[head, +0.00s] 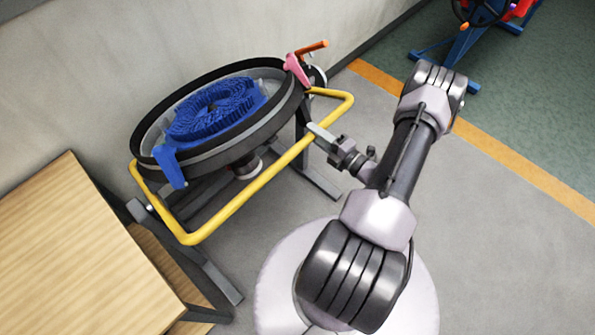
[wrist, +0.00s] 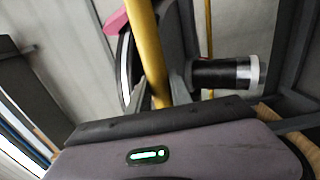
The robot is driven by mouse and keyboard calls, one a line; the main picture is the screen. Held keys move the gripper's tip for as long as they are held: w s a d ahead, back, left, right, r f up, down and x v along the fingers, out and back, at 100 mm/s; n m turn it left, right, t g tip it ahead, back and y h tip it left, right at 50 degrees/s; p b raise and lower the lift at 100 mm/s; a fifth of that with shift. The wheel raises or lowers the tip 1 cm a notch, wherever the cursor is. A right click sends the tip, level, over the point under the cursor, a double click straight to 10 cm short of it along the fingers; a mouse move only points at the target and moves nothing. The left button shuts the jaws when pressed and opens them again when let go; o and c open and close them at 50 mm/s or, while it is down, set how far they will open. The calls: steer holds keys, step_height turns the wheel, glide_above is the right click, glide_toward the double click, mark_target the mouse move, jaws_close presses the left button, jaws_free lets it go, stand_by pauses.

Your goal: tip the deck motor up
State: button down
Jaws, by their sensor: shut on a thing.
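The deck (head: 205,152) is a round dark ring with a blue brush (head: 215,108) inside, tilted on a dark stand. A yellow bar (head: 237,205) loops around its front side. My gripper (head: 318,131) is at the right part of this bar. In the wrist view my gripper (wrist: 158,88) has its fingers on either side of the yellow bar (wrist: 143,40), shut on it. A dark cylinder with a silver end, which looks like the motor (wrist: 225,73), shows to the right of the bar. In the head view the motor (head: 246,168) shows partly under the deck.
A pink clamp (head: 297,70) and an orange handle (head: 312,48) sit at the deck's upper right rim. A wooden table (head: 75,245) stands close at left, and a wall (head: 180,40) behind. Grey floor (head: 475,215) is clear at right. A blue frame (head: 465,55) stands far right.

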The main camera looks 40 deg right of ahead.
mark_target(284, 88)
steer(key=w+r+p, duration=0.1)
steer(key=r, duration=0.1)
steer(key=w+r+p, duration=0.1)
steer(key=w+r, duration=0.1)
steer(key=w+r+p, duration=0.1)
steer(key=shift+w+a+r+p, duration=0.15)
steer(key=shift+w+r+p, duration=0.15)
steer(key=shift+r, duration=0.1)
steer(key=w+r+p, duration=0.2)
steer(key=w+r, duration=0.1)
steer(key=w+r+p, duration=0.1)
steer(key=w, duration=0.1)
steer(key=shift+w+a+r, duration=0.1)
steer(key=shift+a+r, duration=0.15)
steer(key=shift+w, duration=0.2)
